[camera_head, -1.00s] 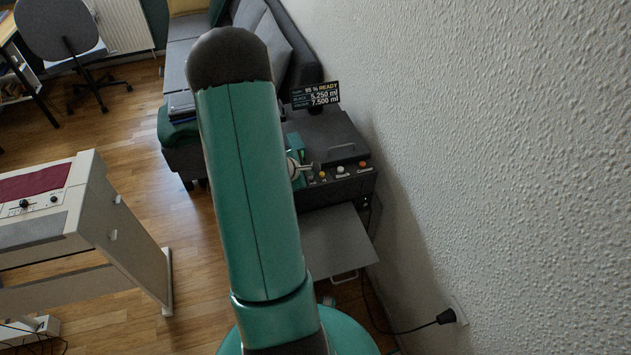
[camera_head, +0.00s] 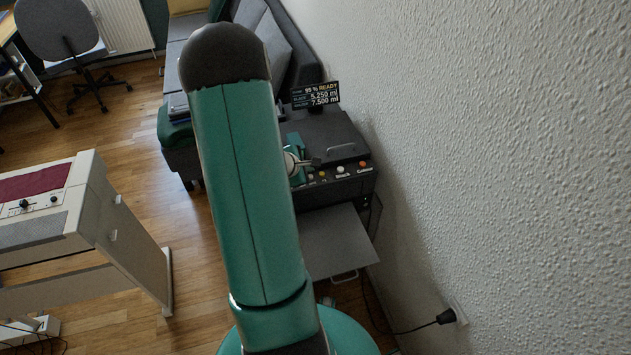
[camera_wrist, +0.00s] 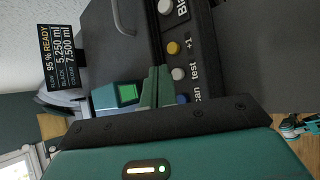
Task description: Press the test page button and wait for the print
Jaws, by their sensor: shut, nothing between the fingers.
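The dark printer (camera_head: 340,138) stands against the wall. Its front panel carries several round buttons. In the wrist view the white test button (camera_wrist: 178,73), beside the word "test", lies between the yellow +1 button (camera_wrist: 173,47) and the blue scan button (camera_wrist: 182,98). My gripper (camera_wrist: 156,72) is shut and empty, its fingertips just left of the test button; I cannot tell whether they touch it. In the head view my gripper (camera_head: 313,162) is over the panel's left end, partly hidden by my arm. The display (camera_head: 316,95) reads READY, with 5.250 ml black and 7.500 ml colour.
A bare grey tray (camera_head: 335,240) extends from the printer's front. The textured wall (camera_head: 500,150) is close on the right. A grey sofa (camera_head: 185,60) is behind, a cream piano (camera_head: 80,210) stands left, and a cable runs to a wall plug (camera_head: 446,316).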

